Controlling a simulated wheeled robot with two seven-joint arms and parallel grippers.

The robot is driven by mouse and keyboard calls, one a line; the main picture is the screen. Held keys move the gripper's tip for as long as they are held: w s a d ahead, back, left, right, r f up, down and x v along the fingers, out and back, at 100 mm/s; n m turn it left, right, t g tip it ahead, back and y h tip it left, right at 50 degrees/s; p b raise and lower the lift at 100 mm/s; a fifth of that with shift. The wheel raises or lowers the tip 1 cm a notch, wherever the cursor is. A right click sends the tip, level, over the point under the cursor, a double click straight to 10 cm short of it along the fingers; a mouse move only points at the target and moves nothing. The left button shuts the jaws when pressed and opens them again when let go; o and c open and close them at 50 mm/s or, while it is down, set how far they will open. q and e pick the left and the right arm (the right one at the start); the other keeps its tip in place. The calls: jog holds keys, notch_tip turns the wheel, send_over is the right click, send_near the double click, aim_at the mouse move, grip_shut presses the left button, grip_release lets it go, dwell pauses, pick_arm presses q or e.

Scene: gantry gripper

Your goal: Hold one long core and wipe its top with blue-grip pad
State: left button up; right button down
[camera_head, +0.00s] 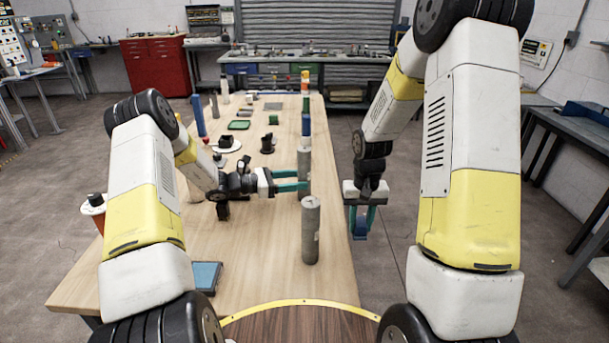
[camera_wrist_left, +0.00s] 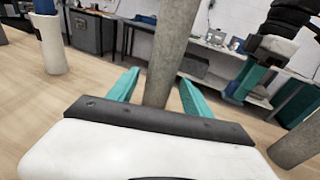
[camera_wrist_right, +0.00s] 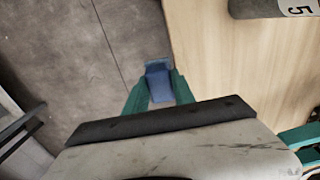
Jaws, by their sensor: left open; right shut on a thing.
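A tall grey core (camera_head: 304,166) stands upright on the wooden table. My left gripper (camera_head: 306,180) reaches it from the left with its teal fingers open. In the left wrist view the core (camera_wrist_left: 168,50) rises between the spread fingers, with gaps beside it; contact is not visible. A second grey core (camera_head: 310,232) stands upright nearer to me. My right gripper (camera_head: 361,218) is shut on the blue-grip pad (camera_wrist_right: 158,82) and points down beyond the table's right edge. The pad's blue grip shows between the fingers; its wiping face is hidden.
A white cylinder with a blue top (camera_head: 306,125) stands behind the held-off core. Black fixtures (camera_head: 267,143), a green tray (camera_head: 239,125) and a blue column (camera_head: 198,115) stand farther back. A blue-grey pad (camera_head: 206,276) lies at the near left. Bare tabletop (camera_head: 255,245) lies between.

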pick_arm(q)
jog(key=shift+x, duration=0.9)
jog(key=c, duration=1.1)
jog(key=shift+o, duration=0.2)
